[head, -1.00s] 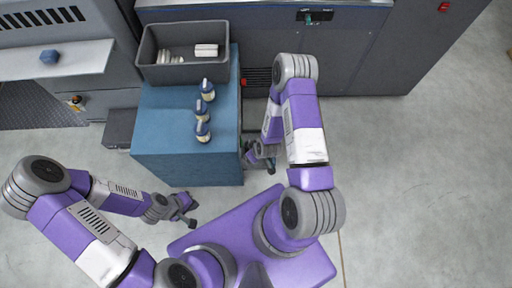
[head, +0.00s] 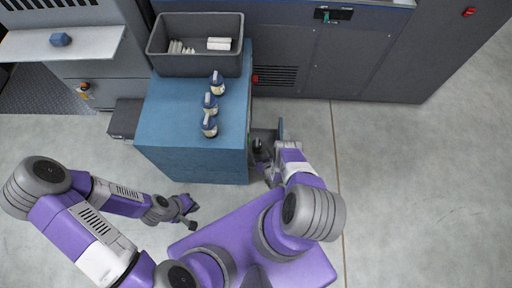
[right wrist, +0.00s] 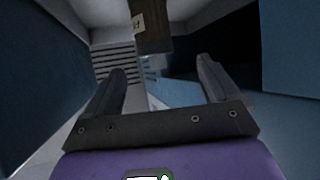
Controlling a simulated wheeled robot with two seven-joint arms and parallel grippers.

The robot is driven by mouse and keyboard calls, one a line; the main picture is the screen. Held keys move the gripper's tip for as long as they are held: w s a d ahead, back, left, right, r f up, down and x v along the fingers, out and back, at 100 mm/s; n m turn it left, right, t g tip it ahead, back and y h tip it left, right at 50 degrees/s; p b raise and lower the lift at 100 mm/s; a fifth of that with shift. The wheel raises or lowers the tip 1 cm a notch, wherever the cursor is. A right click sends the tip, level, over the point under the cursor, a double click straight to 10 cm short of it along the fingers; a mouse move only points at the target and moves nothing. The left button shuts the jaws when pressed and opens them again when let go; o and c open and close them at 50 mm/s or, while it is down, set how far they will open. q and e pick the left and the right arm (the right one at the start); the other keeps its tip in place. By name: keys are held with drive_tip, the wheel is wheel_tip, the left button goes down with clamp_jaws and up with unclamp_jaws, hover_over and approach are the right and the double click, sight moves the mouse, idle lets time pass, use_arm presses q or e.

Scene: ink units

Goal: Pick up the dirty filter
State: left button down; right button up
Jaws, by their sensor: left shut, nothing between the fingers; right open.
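The dirty filter cannot be made out for certain. In the right wrist view, a dark brown block (right wrist: 151,32) with a pale label is at the top centre, beyond my fingertips; it may be the filter. My right gripper (right wrist: 162,80) is open, with nothing between its fingers, and the block is apart from them. In the head view my right gripper (head: 261,155) is low at the right side of the blue cabinet (head: 190,163), partly hidden by my arm. My left gripper (head: 190,212) is shut and empty, in front of the cabinet over the floor.
A grey bin (head: 197,67) with white pieces stands on the cabinet. Three blue-capped bottles (head: 210,103) stand near its right edge. A small panel (head: 280,128) stands out from the cabinet's right side. A grey machine (head: 365,65) is behind; the floor right is clear.

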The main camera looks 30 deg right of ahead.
sight(258, 145)
drive_tip(key=b+x, duration=0.1)
drive_tip(key=x, duration=0.1)
drive_tip(key=b+x, duration=0.1)
drive_tip(key=x, duration=0.2)
drive_tip(key=b+x, duration=0.1)
drive_tip(key=x, duration=0.1)
drive_tip(key=shift+w+d+b, duration=0.15)
drive_tip(key=shift+d+b, duration=0.2)
drive_tip(key=shift+d, duration=0.05)
drive_tip(key=shift+r, duration=0.1)
drive_tip(key=c, duration=1.2)
drive_tip(key=shift+r, duration=0.1)
